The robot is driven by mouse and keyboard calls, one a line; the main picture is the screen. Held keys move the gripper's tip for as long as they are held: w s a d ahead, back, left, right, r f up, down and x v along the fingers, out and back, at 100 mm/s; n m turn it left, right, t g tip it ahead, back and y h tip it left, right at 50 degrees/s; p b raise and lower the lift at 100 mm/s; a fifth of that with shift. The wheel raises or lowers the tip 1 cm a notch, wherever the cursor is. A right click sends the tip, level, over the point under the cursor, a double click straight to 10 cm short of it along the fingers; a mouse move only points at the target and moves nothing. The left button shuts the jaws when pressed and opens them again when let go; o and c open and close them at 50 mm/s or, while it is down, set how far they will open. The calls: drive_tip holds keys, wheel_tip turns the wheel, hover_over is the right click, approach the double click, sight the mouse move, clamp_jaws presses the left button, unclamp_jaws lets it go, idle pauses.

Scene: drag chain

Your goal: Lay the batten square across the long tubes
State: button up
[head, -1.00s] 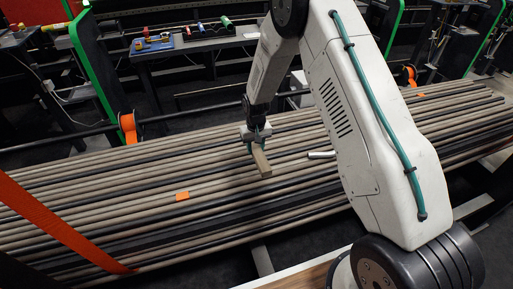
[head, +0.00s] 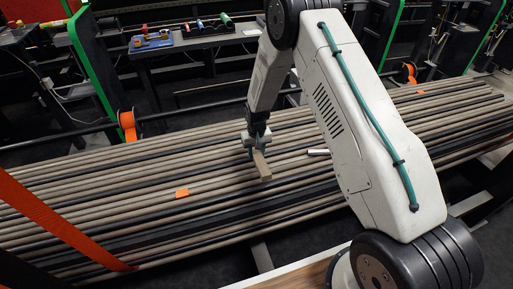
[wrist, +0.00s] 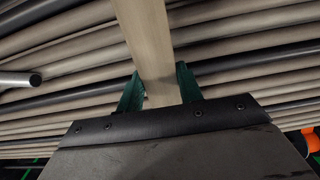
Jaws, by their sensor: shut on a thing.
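The batten (head: 262,165) is a short, pale wooden bar. My gripper (head: 257,150) is shut on it, and it points down over the long tubes (head: 120,187). In the wrist view the batten (wrist: 150,45) runs up from between the green fingers of my gripper (wrist: 160,92), across the line of the tubes (wrist: 240,50) and slightly tilted. The tubes are tan and black and lie side by side in a wide bundle. I cannot tell whether the batten touches them.
A short silver tube (head: 318,152) lies on the bundle right of the batten. An orange strap (head: 50,222) crosses the left end. A bench with tools (head: 152,41) stands behind. Tube tops around the batten are mostly clear.

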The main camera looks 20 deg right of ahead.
drive_tip(key=shift+f, duration=2.35)
drive_tip(key=o, duration=1.1)
drive_tip(key=shift+o, duration=0.2)
wheel_tip(320, 180, up, 8)
drive_tip(key=shift+f, duration=0.15)
